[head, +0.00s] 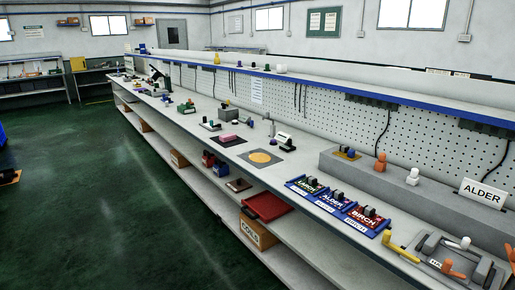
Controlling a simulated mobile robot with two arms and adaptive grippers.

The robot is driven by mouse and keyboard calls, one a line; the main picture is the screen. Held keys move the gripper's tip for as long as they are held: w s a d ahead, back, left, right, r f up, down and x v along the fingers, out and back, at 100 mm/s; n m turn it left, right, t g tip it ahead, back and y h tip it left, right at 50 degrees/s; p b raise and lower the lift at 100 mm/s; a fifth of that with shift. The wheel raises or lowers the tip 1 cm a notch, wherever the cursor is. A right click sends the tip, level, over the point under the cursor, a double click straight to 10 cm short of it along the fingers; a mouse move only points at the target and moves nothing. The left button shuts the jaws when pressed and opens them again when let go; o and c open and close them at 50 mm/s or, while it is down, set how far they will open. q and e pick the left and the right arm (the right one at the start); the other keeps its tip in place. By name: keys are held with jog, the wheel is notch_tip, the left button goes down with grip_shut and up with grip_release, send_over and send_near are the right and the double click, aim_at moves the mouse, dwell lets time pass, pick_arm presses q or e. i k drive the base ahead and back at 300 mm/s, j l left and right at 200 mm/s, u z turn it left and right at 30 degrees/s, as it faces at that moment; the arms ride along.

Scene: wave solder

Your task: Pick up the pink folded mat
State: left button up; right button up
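A small pink item (228,138), which looks like the pink folded mat, lies on a dark square sheet on the long workbench, near the middle of the view. It is small at this distance, so its folds cannot be made out. Neither of my grippers is in view, and nothing is seen touching the pink item.
The bench (262,180) runs from far left to near right below a pegboard. An orange disc (260,157) lies nearby on another dark square. Blue labelled trays (367,219) stand nearer. The lower shelf holds a red tray (267,205). The green floor (100,200) is largely clear.

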aim_at(231, 136)
jog(key=i+l+u, duration=0.2)
jog(key=i, duration=1.45)
jog(key=j, duration=0.1)
